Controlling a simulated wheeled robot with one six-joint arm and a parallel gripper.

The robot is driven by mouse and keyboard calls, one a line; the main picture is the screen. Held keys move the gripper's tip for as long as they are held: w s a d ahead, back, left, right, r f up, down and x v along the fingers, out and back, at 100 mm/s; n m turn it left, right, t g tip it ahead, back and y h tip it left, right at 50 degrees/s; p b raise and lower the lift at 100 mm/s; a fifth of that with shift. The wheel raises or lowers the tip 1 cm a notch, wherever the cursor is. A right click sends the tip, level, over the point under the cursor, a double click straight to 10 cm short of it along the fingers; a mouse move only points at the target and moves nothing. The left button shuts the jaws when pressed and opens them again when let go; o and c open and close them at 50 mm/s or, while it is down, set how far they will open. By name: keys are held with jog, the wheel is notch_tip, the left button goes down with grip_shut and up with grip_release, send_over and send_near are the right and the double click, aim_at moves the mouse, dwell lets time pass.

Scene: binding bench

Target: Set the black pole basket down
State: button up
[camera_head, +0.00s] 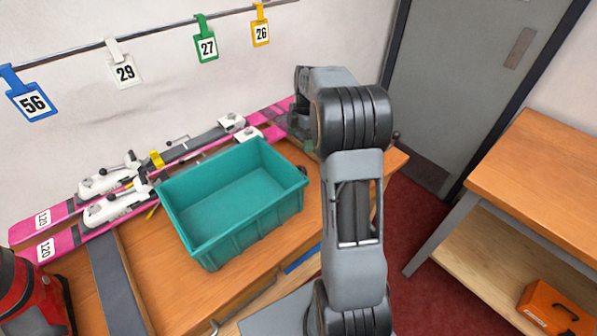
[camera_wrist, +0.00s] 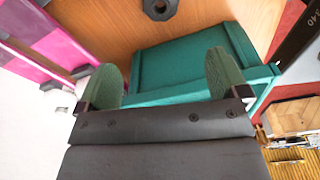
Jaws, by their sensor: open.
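The black pole basket (camera_wrist: 160,8), a small dark ring with a hole, lies on the wooden bench top at the top edge of the wrist view, partly cut off. In the head view a small dark piece just right of the teal bin (camera_head: 235,185) looks like it, mostly hidden by the bin. My gripper (camera_wrist: 165,80) is open, its two green-padded fingers wide apart with nothing between them. The basket is apart from the fingers. The teal bin (camera_wrist: 190,65) shows behind the fingers. In the head view my gripper is partly hidden behind my arm, near the bench's far end.
The bin is empty. Pink skis (camera_head: 65,240) with bindings lie along the wall side of the bench (camera_head: 170,290). Numbered tags hang from a rail (camera_head: 150,35) above. A red machine (camera_head: 30,295) stands at lower left. Another bench (camera_head: 540,170) is right, with an orange case (camera_head: 555,308) below.

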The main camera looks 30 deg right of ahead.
send_over(299, 168)
jog(key=f, duration=0.8)
jog(key=shift+s+a+f, duration=0.1)
jog(key=shift+s+a, duration=0.15)
jog(key=shift+s, duration=0.15)
jog(key=shift+s+f+p, duration=0.15)
jog(key=shift+f+p, duration=0.2)
jog(key=shift+f, duration=2.4)
jog(key=c, duration=1.1)
